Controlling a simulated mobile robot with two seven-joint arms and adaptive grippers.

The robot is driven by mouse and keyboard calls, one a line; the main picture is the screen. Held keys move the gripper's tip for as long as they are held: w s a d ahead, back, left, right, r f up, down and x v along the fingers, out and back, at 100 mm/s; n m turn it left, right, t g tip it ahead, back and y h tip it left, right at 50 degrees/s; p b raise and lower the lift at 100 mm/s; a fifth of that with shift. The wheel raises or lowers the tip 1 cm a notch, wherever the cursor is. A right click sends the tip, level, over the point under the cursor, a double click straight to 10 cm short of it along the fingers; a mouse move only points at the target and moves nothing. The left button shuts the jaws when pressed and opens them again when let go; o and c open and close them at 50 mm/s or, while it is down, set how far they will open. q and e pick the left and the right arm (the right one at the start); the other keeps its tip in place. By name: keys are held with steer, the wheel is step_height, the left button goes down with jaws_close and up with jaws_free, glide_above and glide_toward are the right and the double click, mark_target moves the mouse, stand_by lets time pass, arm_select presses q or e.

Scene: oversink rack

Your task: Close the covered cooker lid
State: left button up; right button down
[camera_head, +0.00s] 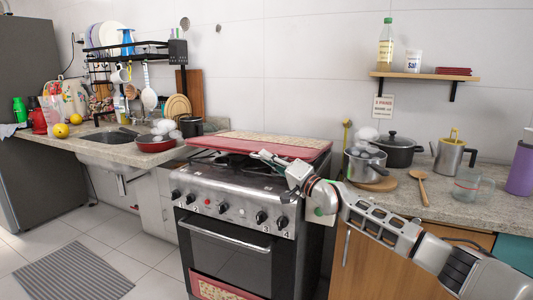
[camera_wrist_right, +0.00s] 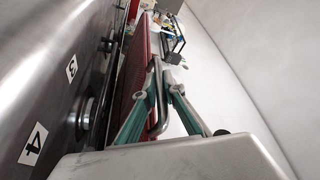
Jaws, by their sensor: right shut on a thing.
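The covered cooker lid (camera_head: 250,143), red with a patterned cloth panel, is at the back of the cooker (camera_head: 235,210). It shows as a shallow sloping panel, and dark burners are bare in front of it. My right gripper (camera_head: 262,156) reaches over the cooker's right side to the lid's front right part. In the right wrist view, the gripper (camera_wrist_right: 160,80) has its green-sided fingers shut around a metal bar (camera_wrist_right: 157,115) beside the red lid (camera_wrist_right: 135,75). The exact contact is small and partly hidden. My left gripper is not in view.
Front knobs (camera_head: 261,217) and an oven handle (camera_head: 225,240) line the cooker's front. A red pan (camera_head: 157,144) is on the left counter. The wall is close behind.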

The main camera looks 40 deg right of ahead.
stand_by(0.3)
steer(key=c, duration=2.4)
jaws_free()
steer(key=shift+s+d+f, duration=0.1)
steer(key=shift+s+f, duration=0.1)
steer(key=shift+s, duration=0.25)
steer(key=shift+v, duration=5.5)
steer(key=shift+r, duration=0.15)
